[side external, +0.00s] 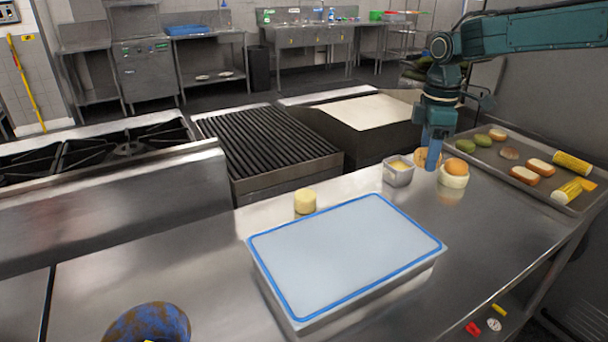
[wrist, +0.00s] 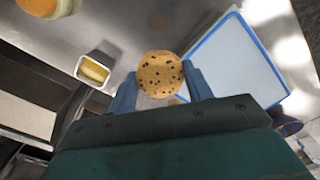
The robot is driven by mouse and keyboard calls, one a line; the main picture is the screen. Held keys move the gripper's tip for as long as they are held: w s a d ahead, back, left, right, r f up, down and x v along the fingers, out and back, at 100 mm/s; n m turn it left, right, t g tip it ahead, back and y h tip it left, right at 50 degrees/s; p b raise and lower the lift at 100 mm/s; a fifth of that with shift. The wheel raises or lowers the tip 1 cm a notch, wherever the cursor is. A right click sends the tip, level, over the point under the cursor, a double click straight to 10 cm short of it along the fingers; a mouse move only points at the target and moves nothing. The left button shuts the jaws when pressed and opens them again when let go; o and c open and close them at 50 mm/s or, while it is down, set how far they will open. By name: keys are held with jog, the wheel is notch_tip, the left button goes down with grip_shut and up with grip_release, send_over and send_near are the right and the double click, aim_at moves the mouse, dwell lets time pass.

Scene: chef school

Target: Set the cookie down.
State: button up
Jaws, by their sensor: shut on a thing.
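The cookie (wrist: 160,73) is round and tan with dark chips. In the wrist view it sits between the two blue fingers of my gripper (wrist: 160,88), which is shut on it. In the side view my gripper (side external: 431,152) points down at the right of the steel counter, and a tan edge of the cookie (side external: 421,156) shows beside the finger. It is just behind a small metal tin and left of an orange round item. I cannot tell how high the cookie is above the counter.
A small metal tin (side external: 398,171) with yellow contents and an orange round item on a white base (side external: 455,173) stand close by. A blue-rimmed white-topped box (side external: 345,250) fills the counter middle. A yellow cylinder (side external: 305,201) stands behind it. A food tray (side external: 520,178) lies right.

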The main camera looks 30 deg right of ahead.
jog(key=f+m, duration=0.1)
jog(key=m, duration=0.1)
jog(key=a+f+m, duration=0.1)
jog(key=m, duration=0.1)
jog(key=f+m, duration=0.1)
jog(key=m, duration=0.2)
jog(key=shift+w+a+f, duration=0.25)
jog(key=shift+w+a, duration=0.1)
jog(key=f+m, duration=0.1)
jog(key=m, duration=0.1)
jog(key=a+f+m, duration=0.1)
jog(key=m, duration=0.1)
jog(key=f+m, duration=0.1)
jog(key=m, duration=0.1)
jog(key=shift+w+a+m, duration=0.15)
jog(key=shift+a+m, duration=0.15)
dwell(0.4)
notch_tip(320, 180, up, 12)
jog(key=n, duration=0.3)
send_over(415, 217)
notch_tip(415, 217, down, 16)
dwell(0.4)
jog(key=shift+f, duration=2.1)
jog(key=shift+f, duration=0.15)
